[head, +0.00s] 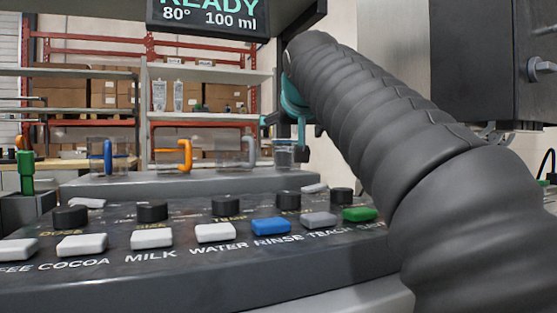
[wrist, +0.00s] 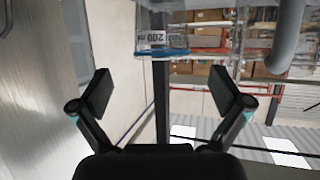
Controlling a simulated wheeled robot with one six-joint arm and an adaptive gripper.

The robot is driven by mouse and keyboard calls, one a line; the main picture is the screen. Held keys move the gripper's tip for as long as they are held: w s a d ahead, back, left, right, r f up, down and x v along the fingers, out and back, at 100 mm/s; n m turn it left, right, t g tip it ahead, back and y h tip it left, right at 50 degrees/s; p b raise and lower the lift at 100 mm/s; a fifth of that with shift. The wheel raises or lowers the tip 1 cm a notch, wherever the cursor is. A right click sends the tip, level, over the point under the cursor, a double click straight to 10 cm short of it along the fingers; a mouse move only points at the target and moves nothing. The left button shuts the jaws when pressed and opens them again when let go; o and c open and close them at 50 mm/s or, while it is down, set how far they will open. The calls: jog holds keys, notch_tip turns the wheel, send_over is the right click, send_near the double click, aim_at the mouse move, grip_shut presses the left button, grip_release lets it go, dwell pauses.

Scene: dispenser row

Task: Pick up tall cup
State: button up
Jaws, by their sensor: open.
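A clear cup (wrist: 150,42) with a 200 ml marking and a blue line shows at the top of the wrist view, beyond the gap between my fingers. In the head view a small clear cup (head: 285,158) stands at the right end of the ledge, just below my gripper (head: 284,132), and seems to be the same one. My gripper also shows in the wrist view (wrist: 167,92), open and empty, fingers wide apart. The cup looks apart from both fingers. My arm hides the area to its right. I cannot tell its full height.
Clear cups with blue (head: 108,157), orange (head: 183,155) and grey (head: 249,152) handles stand left along the ledge. A sloped button panel (head: 190,270) lies in front. A READY display (head: 208,14) hangs above. Two clear tall containers (head: 160,96) stand on a back shelf.

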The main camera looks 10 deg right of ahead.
aim_at(288, 143)
jog(key=shift+b+x, duration=0.3)
jog(key=shift+x, duration=3.15)
jog(key=shift+a, duration=0.15)
jog(key=c, duration=1)
